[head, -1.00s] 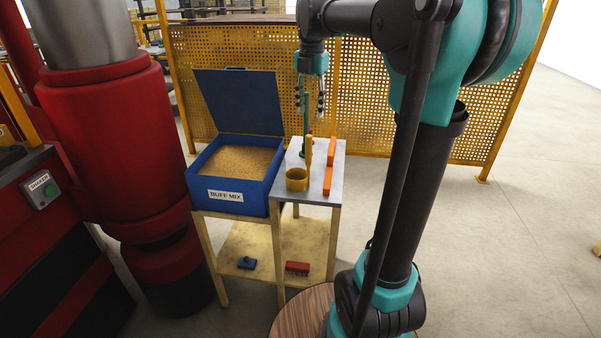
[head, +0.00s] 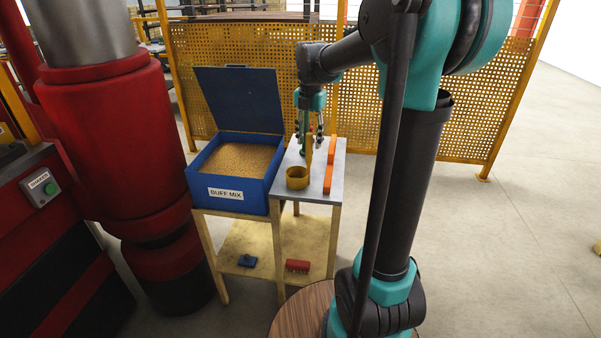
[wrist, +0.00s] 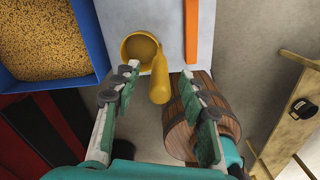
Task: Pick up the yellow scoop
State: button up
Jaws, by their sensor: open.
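The yellow scoop (head: 297,179) stands on the grey top of a small stand, its round cup down and its handle (head: 309,150) upright. In the wrist view the scoop's cup (wrist: 138,48) is at top centre and its handle (wrist: 160,82) points toward the camera. My gripper (head: 312,144) is open above the stand, around the handle's height. In the wrist view the fingers of my gripper (wrist: 160,72) are spread either side of the handle, apart from it. Whether they are level with it in depth is hard to tell.
A blue bin (head: 228,202) of buff mix stands open, just left of the stand. An orange bar (head: 329,170) lies along the stand's right side. A blue object (head: 247,261) and a red brush-like object (head: 298,266) lie on the lower shelf. A yellow mesh fence (head: 400,110) stands behind.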

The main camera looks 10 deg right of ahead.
aim_at(309, 152)
jog(key=shift+s+f, duration=0.15)
jog(key=shift+f, duration=2.4)
grip_shut()
